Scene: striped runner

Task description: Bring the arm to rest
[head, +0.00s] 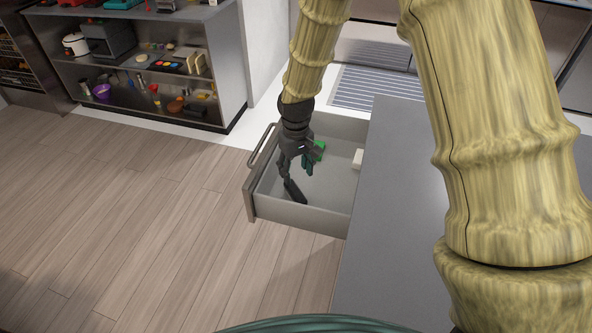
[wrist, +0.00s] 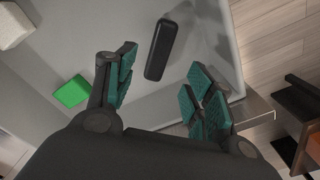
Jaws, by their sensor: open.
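My gripper (head: 298,164) hangs down over an open drawer (head: 285,208), with its fingers in or just above the drawer's space. In the wrist view my gripper (wrist: 158,97) has its green-padded fingers spread apart with nothing between them. A black oblong object (wrist: 159,50) lies in the drawer beyond the fingertips; it also shows in the head view (head: 295,191). A green block (wrist: 73,92) lies left of the fingers in the wrist view; in the head view the green block (head: 319,149) is partly behind my gripper.
A white block (head: 358,158) lies at the drawer's right side. A grey counter (head: 390,210) stands right of the drawer. Shelves (head: 150,115) with several small items stand at the back left. The wooden floor (head: 140,220) left of the drawer is clear. A striped runner (head: 375,90) lies behind.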

